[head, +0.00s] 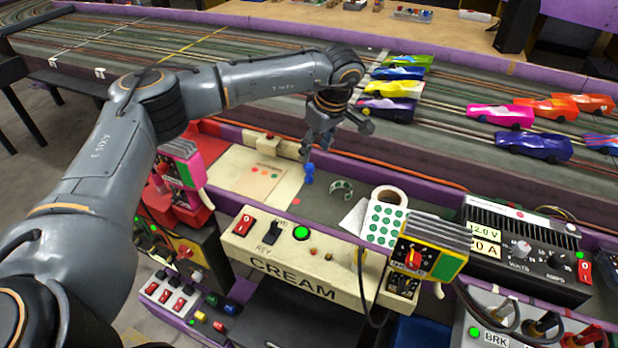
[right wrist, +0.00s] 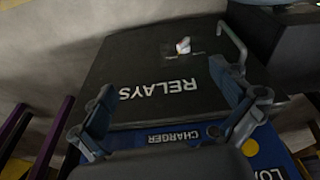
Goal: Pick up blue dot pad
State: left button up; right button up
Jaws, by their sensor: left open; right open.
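A small blue object (head: 308,173), which may be the blue dot pad, stands on the grey ledge at the right edge of a cream board (head: 245,172). My left gripper (head: 306,152) points down just above it, open; whether its fingers touch it I cannot tell. A sheet of green dots (head: 384,222) lies further right, beside a white roll (head: 388,195). My right gripper (right wrist: 165,85) is open and empty in the right wrist view, over a dark box marked RELAYS (right wrist: 165,92).
A cream control box (head: 300,265) stands in front of the ledge, with a yellow-and-red controller (head: 425,255) at its right. A pink controller (head: 180,170) is at the left. Several slot cars, such as a pink one (head: 500,116), sit on the track behind.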

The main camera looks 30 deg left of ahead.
aim_at(310, 166)
pick_arm(q)
jog(key=x, duration=0.5)
jog(key=shift+f, duration=0.1)
jog(key=b+x, duration=0.1)
jog(key=x, duration=0.3)
jog(key=shift+f, duration=0.25)
pick_arm(e)
jog(key=r, duration=0.2)
jog(key=w+r, duration=0.1)
jog(key=r, duration=0.1)
pick_arm(q)
grip_shut()
